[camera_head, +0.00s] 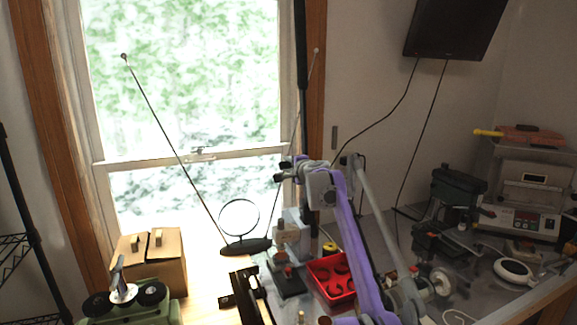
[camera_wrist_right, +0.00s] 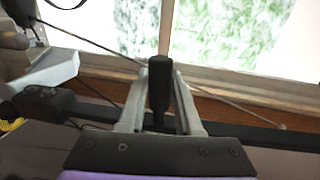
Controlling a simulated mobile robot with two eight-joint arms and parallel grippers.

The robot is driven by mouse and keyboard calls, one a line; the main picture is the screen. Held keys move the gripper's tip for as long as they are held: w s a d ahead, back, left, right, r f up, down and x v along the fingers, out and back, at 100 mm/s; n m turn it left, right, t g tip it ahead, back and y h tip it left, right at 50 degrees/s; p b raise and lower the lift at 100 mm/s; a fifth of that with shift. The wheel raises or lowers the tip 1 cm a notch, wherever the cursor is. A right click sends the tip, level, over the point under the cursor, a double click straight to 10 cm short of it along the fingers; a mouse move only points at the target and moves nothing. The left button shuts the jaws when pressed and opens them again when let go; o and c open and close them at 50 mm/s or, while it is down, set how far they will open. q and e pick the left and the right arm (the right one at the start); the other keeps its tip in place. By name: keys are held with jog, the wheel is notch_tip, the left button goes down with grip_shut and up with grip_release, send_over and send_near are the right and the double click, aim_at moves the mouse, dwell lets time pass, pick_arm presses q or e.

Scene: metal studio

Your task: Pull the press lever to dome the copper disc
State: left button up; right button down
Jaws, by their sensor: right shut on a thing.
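My right gripper (camera_head: 286,171), at the end of my purple arm, is raised in front of the window frame, above a small grey press (camera_head: 287,236). In the right wrist view its two grey fingers (camera_wrist_right: 158,118) are shut on an upright black handle (camera_wrist_right: 158,80), which looks like the press lever's grip. The rest of the lever is too small to make out in the head view. The press has a dark base (camera_head: 289,287). A small reddish patch (camera_head: 284,271) shows low on it; I cannot tell whether it is the copper disc. My left gripper is not in view.
A red tray (camera_head: 321,269) with round recesses sits right of the press, partly behind my arm. Dark bench machines (camera_head: 455,192) crowd the right side.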

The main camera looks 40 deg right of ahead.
jog(key=shift+s, duration=0.1)
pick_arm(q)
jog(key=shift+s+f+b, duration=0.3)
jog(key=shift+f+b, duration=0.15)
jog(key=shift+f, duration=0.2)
pick_arm(e)
jog(key=s, duration=0.2)
jog(key=s+a, duration=0.1)
jog(key=shift+s+a+f, duration=0.15)
jog(key=shift+s, duration=0.25)
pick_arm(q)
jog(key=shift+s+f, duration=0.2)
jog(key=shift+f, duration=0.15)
pick_arm(e)
jog(key=s, duration=0.2)
jog(key=s+a+f, duration=0.1)
jog(key=shift+s+a, duration=0.1)
jog(key=shift+s, duration=0.3)
